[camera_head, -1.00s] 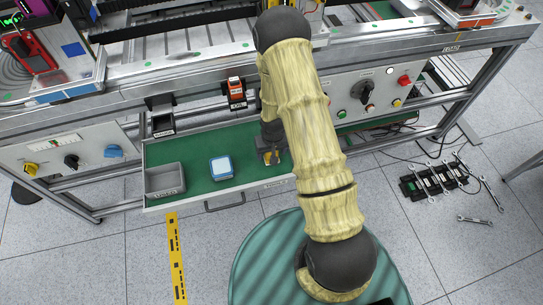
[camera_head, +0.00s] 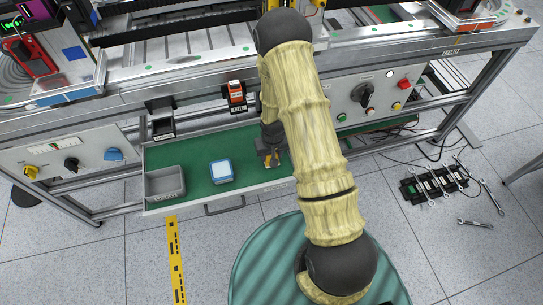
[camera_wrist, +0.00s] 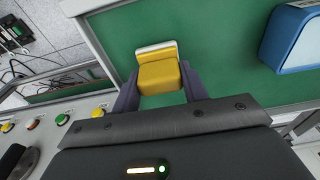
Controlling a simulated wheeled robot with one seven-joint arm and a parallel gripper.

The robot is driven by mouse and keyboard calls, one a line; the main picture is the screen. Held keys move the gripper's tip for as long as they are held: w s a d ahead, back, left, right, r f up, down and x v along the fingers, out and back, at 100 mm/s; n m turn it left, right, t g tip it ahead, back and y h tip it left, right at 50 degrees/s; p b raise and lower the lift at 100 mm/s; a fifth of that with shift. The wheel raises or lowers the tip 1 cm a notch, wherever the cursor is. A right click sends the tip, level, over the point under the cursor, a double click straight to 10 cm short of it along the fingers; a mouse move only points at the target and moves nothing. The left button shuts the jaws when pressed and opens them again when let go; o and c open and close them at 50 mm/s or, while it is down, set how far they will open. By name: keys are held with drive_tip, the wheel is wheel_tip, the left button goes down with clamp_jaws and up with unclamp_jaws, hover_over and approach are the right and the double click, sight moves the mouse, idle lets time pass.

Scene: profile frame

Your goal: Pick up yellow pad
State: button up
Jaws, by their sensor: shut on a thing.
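The yellow pad (camera_wrist: 160,76) is a small yellow block with a white edge along its far side. In the wrist view it sits between the two dark fingers of my gripper (camera_wrist: 158,88), which are shut on it. Green drawer floor shows behind it; I cannot tell whether the pad touches it. In the head view my gripper (camera_head: 270,161) is over the right part of the green drawer (camera_head: 200,156), and the pad is mostly hidden there by my arm.
A blue and white box (camera_head: 221,171) lies in the drawer, left of my gripper; it also shows in the wrist view (camera_wrist: 293,38). A grey bin (camera_head: 164,184) stands at the drawer's left end. An orange device (camera_head: 236,94) hangs above the drawer. Wrenches (camera_head: 436,184) lie on the floor at right.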

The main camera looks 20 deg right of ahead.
wheel_tip(320, 180, up, 10)
drive_tip(key=shift+f, duration=0.25)
idle(0.5)
drive_tip(key=shift+o, duration=0.8)
drive_tip(key=shift+w+r, duration=1.25)
drive_tip(key=shift+r, duration=0.1)
drive_tip(key=shift+d, duration=0.1)
